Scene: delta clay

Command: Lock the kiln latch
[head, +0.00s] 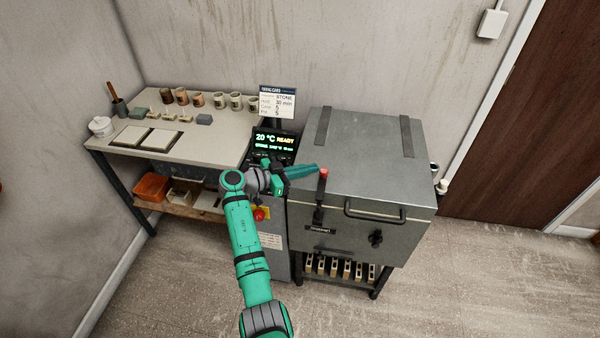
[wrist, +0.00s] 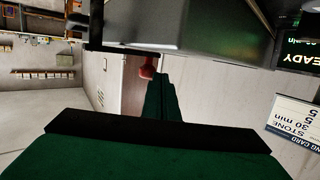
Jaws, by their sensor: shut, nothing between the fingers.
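The kiln (head: 365,150) is a grey metal chest with its lid down. Its latch lever (head: 320,198) is black with a red knob (head: 324,172) and stands upright at the front left of the kiln. My gripper (head: 315,169) is shut and empty, pointing right with its tips at the left of the red knob. In the wrist view, the red knob (wrist: 147,68) shows just past the tips of my gripper (wrist: 158,80). I cannot tell whether they touch.
A control panel (head: 274,146) reading 20 °C READY and a firing card (head: 278,102) stand left of the kiln. A bar handle (head: 375,213) and a black knob (head: 376,239) are on the kiln front. A worktable (head: 220,150) with cups is at the left. The floor in front is clear.

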